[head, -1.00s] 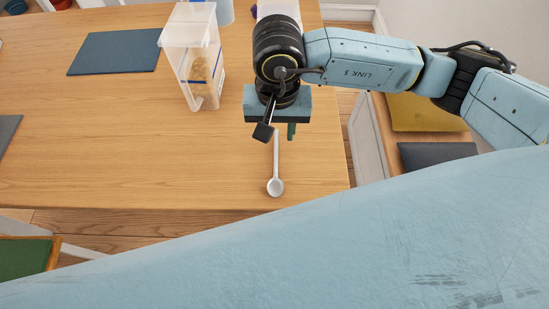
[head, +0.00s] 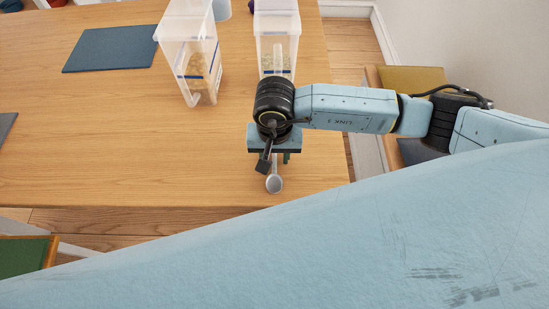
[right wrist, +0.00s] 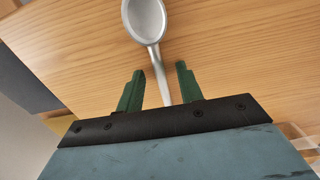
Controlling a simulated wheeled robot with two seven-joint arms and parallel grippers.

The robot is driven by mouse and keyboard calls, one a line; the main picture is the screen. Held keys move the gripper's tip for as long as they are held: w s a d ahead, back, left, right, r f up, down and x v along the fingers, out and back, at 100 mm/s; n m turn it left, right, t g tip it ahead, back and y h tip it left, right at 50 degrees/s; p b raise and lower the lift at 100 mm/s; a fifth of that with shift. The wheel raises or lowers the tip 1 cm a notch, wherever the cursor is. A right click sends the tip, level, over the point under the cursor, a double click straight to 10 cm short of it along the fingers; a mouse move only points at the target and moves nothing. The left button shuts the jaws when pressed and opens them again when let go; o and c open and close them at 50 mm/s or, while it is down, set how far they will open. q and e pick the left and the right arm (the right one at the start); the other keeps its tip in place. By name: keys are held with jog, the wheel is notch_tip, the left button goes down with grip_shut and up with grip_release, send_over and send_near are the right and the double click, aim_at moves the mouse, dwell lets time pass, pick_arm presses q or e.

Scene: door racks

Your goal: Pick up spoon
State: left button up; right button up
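A pale grey spoon (head: 274,183) lies on the wooden table (head: 110,150) near its front right corner. Its bowl faces the near edge and its handle runs under my right gripper in the head view. In the right wrist view, the spoon (right wrist: 147,20) shows its bowl at the top, and its handle passes between two green fingers. My right gripper (right wrist: 159,82) is open, with a finger on each side of the handle and gaps between. The lower fingers are mostly hidden in the head view. My left gripper is not in view.
Two clear containers with dry contents stand behind the gripper, one at left (head: 190,60) and one beyond it (head: 278,50). A dark blue mat (head: 110,49) lies at the back left. The table's front left area is clear.

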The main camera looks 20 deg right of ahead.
grip_shut()
dwell(0.3)
